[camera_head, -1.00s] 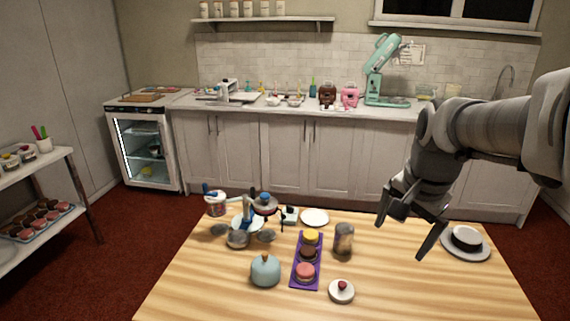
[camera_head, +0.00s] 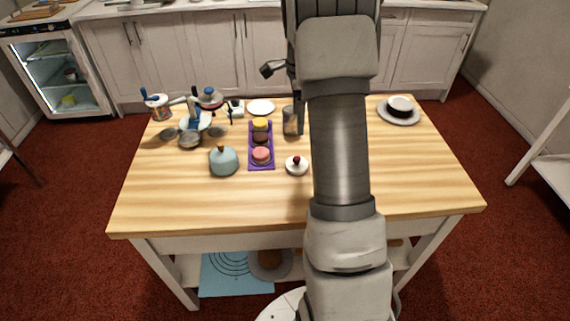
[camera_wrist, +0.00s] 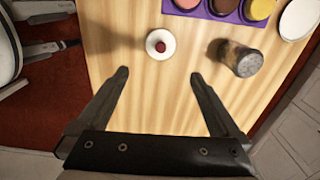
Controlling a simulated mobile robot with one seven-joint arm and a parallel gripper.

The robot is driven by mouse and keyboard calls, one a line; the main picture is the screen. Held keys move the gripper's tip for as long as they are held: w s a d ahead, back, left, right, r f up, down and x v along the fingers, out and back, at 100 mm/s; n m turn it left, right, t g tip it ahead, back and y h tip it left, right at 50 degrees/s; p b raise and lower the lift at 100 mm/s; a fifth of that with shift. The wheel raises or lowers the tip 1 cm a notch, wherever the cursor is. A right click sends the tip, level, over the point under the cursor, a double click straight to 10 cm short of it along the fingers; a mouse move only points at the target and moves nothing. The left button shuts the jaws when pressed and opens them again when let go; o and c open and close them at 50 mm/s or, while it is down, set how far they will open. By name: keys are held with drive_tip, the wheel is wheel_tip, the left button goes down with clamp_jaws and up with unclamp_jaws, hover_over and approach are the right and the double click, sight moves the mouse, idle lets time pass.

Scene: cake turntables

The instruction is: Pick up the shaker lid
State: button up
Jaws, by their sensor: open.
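The shaker (camera_head: 290,121) stands on the wooden table right of the purple tray, partly beside my arm in the head view. In the wrist view the shaker (camera_wrist: 235,56) is up and right of my fingers, with dark contents. Its greyish lid (camera_wrist: 250,65) appears to be on its end. My gripper (camera_wrist: 159,75) is open and empty above the table, with the fingers wide apart. It is apart from the shaker. In the head view my arm hides most of the gripper.
A small white cake with a cherry (camera_wrist: 161,43) lies just beyond my fingertips. The purple tray (camera_head: 261,167) holds several round cakes. The front of the table (camera_head: 220,205) is clear.

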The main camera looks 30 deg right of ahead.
sight(295, 165)
wheel_tip(295, 165, down, 17)
drive_tip(key=shift+w+d+f+b, duration=0.1)
drive_tip(key=shift+f+b, duration=0.1)
drive_tip(key=shift+b, duration=0.45)
drive_tip(key=c, duration=1)
